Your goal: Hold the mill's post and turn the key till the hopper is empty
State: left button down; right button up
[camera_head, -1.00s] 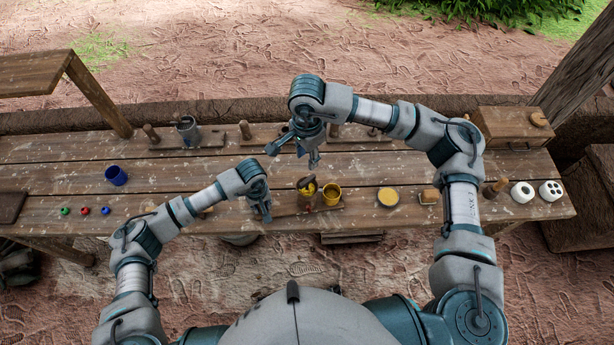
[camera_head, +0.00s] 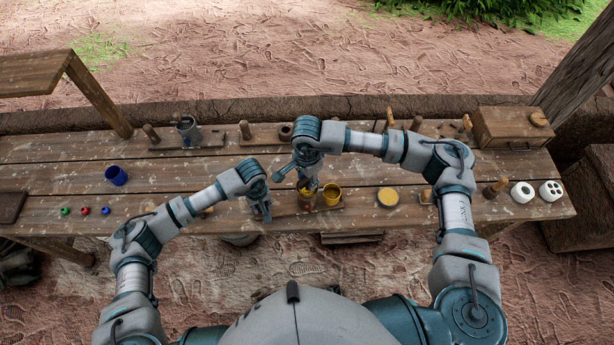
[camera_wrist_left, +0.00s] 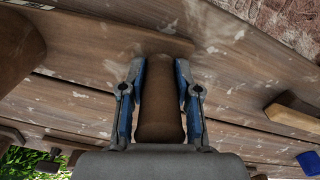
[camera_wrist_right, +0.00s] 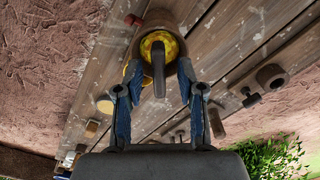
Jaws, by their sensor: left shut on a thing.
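My left gripper (camera_head: 262,210) is shut on the mill's brown post (camera_wrist_left: 161,105), which stands between its two blue fingers in the left wrist view. The mill's brown hopper (camera_head: 306,199) is just right of that gripper. In the right wrist view the hopper (camera_wrist_right: 143,28) holds yellow stuff (camera_wrist_right: 160,45), and the dark key (camera_wrist_right: 158,72) sticks up from its middle. My right gripper (camera_head: 303,176) is open above the hopper. In the right wrist view its fingers (camera_wrist_right: 158,98) are apart, with the key's end between and beyond them, no contact visible.
A yellow-topped round dish (camera_head: 388,197) lies farther right. A blue cup (camera_head: 116,176) stands at the left. Wooden racks with pegs line the back, beside a wooden box (camera_head: 512,127).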

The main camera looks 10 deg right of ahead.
grip_shut()
jog(key=shift+m, duration=0.3)
